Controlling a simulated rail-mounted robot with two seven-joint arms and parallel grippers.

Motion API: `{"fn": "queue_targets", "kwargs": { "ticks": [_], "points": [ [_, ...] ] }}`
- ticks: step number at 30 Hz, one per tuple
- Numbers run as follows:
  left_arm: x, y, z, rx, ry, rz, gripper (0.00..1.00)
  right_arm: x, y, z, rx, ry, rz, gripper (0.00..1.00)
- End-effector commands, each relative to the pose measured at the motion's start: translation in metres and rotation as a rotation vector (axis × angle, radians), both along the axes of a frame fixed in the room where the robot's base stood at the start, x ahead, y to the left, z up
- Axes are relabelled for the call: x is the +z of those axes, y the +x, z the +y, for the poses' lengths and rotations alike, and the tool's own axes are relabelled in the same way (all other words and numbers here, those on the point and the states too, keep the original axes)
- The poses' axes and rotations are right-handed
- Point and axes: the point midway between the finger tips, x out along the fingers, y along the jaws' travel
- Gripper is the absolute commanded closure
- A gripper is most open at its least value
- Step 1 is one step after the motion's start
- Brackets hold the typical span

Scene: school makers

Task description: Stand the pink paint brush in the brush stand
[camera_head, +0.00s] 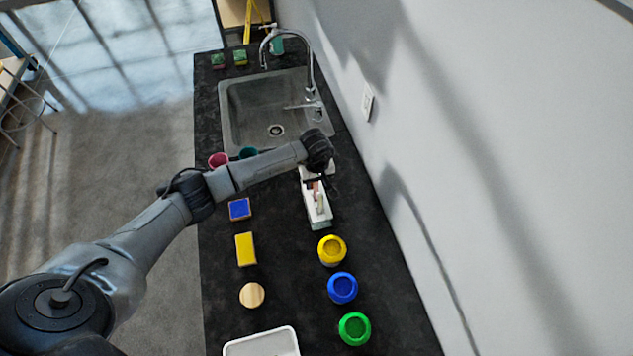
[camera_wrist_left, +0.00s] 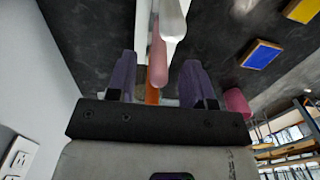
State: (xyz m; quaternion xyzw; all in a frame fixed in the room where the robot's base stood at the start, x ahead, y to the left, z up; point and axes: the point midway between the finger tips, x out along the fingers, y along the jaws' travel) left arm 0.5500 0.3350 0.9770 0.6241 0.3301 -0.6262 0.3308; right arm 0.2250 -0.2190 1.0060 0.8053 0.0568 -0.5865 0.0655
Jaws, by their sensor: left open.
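The pink paint brush (camera_wrist_left: 158,62) shows in the left wrist view as a rounded pink shaft between my spread fingers, beside a pale shape. An orange piece (camera_wrist_left: 152,95) is next to it. In the head view, a narrow white holder (camera_head: 319,215), seemingly the brush stand, is on the dark counter with slim pinkish and pale pieces in it. My left gripper (camera_head: 313,179) is open over the holder's far end; its fingers also show in the wrist view (camera_wrist_left: 159,82). I cannot tell whether they touch the brush. My right gripper is not in view.
Yellow (camera_head: 332,250), blue (camera_head: 342,288) and green (camera_head: 354,328) pots line the counter's right side. A blue block (camera_head: 239,209), yellow block (camera_head: 246,249) and wooden disc (camera_head: 252,295) lie left. Red (camera_head: 218,160) and green cups stand near the sink (camera_head: 229,118). A wall bounds the right.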

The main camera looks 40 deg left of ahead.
Motion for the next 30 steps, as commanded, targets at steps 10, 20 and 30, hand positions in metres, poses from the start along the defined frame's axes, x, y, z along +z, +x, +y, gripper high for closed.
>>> {"fn": "queue_targets", "kwargs": {
  "ticks": [10,20,30],
  "points": [
    [0.067,0.001,0.001,-0.003,0.003,-0.007,0.53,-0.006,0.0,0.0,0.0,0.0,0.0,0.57],
    [0.115,0.001,0.0,-0.002,0.001,-0.003,0.53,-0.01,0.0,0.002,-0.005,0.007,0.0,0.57],
    [0.128,0.0,0.0,-0.001,0.001,-0.001,0.53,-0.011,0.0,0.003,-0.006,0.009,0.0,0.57]
  ]
}}
